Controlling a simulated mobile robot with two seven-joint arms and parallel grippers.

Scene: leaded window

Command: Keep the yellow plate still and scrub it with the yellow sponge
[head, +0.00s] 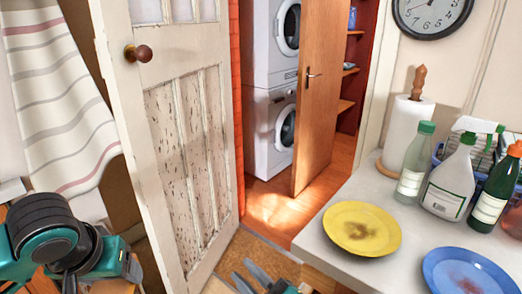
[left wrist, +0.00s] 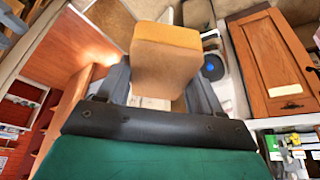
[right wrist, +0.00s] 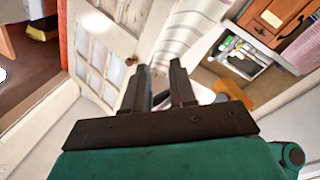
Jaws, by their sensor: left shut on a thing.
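The yellow plate (head: 337,218) lies flat near the left edge of the white counter, with a brown stain in its middle. My left gripper (left wrist: 158,88) is shut on the yellow sponge (left wrist: 165,50), a thick block between its fingers in the left wrist view. In the head view the left arm shows at the lower left, but the sponge is not visible there. My right gripper (head: 249,277) is at the bottom middle of the head view, left of the plate and apart from it. Its fingers are apart and look empty in the right wrist view (right wrist: 160,85).
A stained blue plate (head: 437,270) lies right of the yellow one on the counter (head: 322,243). Behind stand a clear bottle (head: 416,160), a spray bottle (head: 452,180), a dark green bottle (head: 493,195) and a paper towel roll (head: 405,128). A white door (head: 170,130) stands at left.

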